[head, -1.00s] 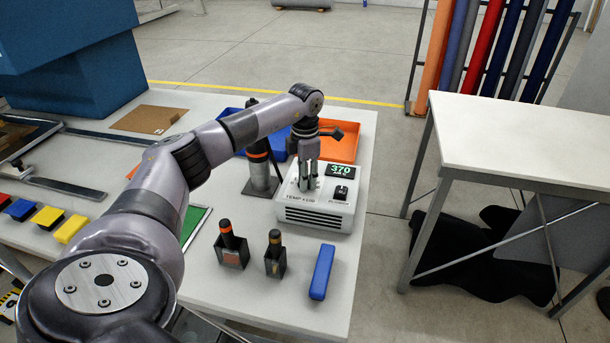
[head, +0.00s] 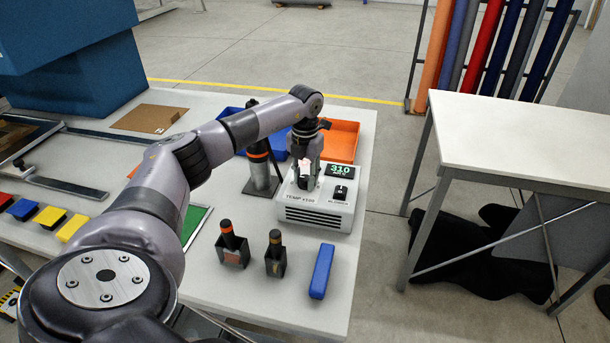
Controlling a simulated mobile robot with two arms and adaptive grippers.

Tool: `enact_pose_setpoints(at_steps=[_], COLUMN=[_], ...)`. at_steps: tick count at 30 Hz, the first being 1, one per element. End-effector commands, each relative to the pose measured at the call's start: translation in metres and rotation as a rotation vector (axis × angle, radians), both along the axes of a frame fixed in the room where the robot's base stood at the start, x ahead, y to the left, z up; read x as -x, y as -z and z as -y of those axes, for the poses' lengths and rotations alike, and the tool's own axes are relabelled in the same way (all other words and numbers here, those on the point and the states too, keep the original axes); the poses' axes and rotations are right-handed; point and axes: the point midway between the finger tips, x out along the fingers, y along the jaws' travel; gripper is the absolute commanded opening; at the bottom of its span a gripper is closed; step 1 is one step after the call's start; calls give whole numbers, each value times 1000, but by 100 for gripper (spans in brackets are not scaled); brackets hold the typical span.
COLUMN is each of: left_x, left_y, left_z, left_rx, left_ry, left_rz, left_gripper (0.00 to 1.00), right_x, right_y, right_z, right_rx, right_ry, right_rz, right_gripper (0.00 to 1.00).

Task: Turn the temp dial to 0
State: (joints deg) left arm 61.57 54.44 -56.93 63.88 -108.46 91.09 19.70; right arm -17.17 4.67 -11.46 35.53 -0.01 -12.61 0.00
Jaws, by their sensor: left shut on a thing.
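The white control unit (head: 318,216) stands on the white table, with "TEMP x100" lettering on its top. Its green display (head: 339,170) reads about 310. A black switch or knob (head: 341,193) sits below the display. My left gripper (head: 305,184) points down over the left part of the unit's top and is shut on the temp dial, which the fingers mostly hide. A small pale reddish patch shows between the fingers. My right gripper is not in view.
A black and orange tool in a stand (head: 260,172) is close left of the unit. Blue and orange trays (head: 344,138) lie behind it. Two small holders with bottle-like tools (head: 232,246) and a blue block (head: 321,271) are in front. Another white table (head: 530,140) stands right, across a floor gap.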

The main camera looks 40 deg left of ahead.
Motion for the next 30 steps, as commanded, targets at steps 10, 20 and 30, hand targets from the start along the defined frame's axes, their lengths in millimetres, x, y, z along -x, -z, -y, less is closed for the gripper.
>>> enact_pose_setpoints(at_steps=[10, 20, 30], left_x=[-2, -2, -1], left_y=[-3, -2, -1], left_z=[-1, -1, 0], left_rx=[-1, -1, -1], left_ry=[-34, -34, -31], left_rz=[8, 8, 3], left_gripper=[1, 35, 49], right_x=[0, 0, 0], right_y=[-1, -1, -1], right_z=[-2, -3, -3], right_rx=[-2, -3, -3], right_ry=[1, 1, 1], right_rz=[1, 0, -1], right_gripper=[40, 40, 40])
